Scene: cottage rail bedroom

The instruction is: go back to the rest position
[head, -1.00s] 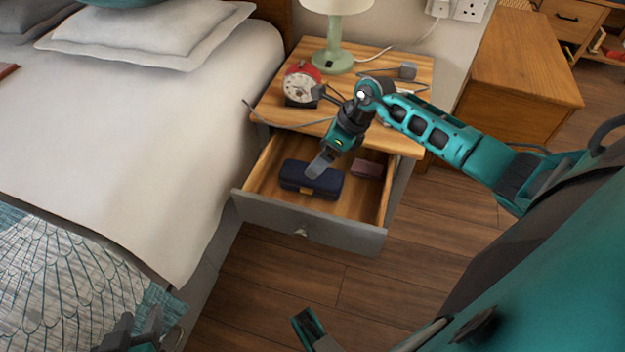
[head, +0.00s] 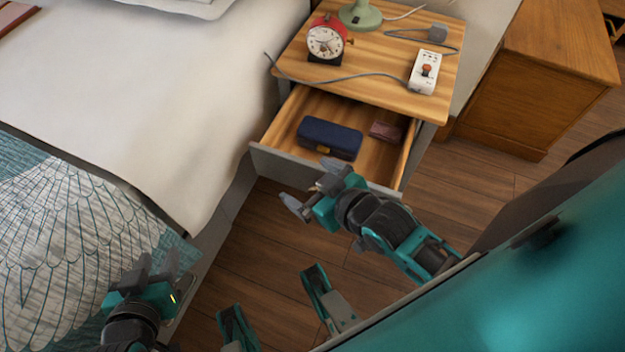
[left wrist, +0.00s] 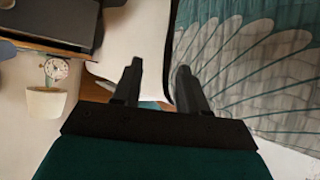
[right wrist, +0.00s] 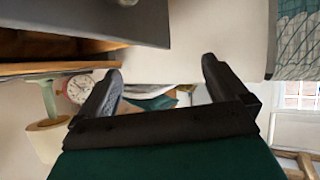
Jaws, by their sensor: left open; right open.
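My right gripper (head: 312,188) is open and empty, in front of the nightstand's pulled-out drawer (head: 290,165) in the head view. Its fingertips overlap the drawer front in the picture; I cannot tell the gap. My left gripper (head: 158,272) is open and empty near the edge of the patterned bed cover at the lower left. Both pairs of fingers stand apart with nothing between them in the left wrist view (left wrist: 160,85) and the right wrist view (right wrist: 162,85).
The open drawer holds a dark blue case (head: 328,138) and a small dark red box (head: 385,131). On the nightstand top (head: 380,60) are a red alarm clock (head: 326,42), a green lamp base (head: 360,16) and a white socket block (head: 424,73). The bed (head: 150,110) bounds the left.

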